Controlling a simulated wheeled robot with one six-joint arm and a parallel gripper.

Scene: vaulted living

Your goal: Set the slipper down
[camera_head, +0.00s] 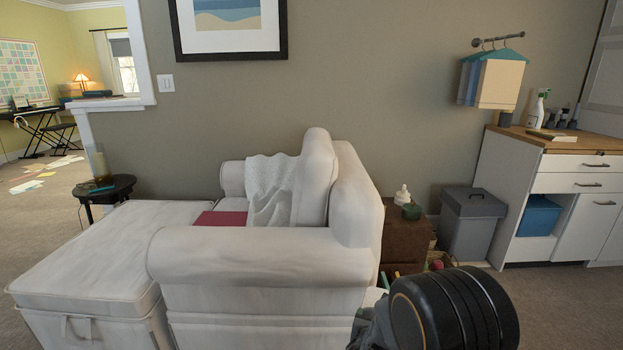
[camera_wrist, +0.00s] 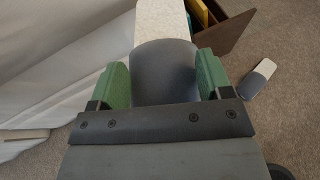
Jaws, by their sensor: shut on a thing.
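My gripper (camera_wrist: 164,76) shows in the wrist view with a green finger on each side of a slipper (camera_wrist: 164,62). It is shut on the slipper's dark grey toe part. The slipper's pale, speckled part (camera_wrist: 160,20) points away, toward the top of the picture. A second slipper, grey and pale (camera_wrist: 258,78), lies on the carpet to the right of my gripper. In the head view my arm hides the area at the bottom right, and neither the gripper nor a slipper can be made out there.
A white armchair (camera_head: 250,255) with an ottoman (camera_head: 85,260) fills the left and middle. A brown chest (camera_head: 402,240) stands beside it, and a brown box or drawer (camera_wrist: 226,30) shows in the wrist view. A grey bin (camera_head: 468,225) stands by the white cabinet (camera_head: 507,180). Carpet is open at right.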

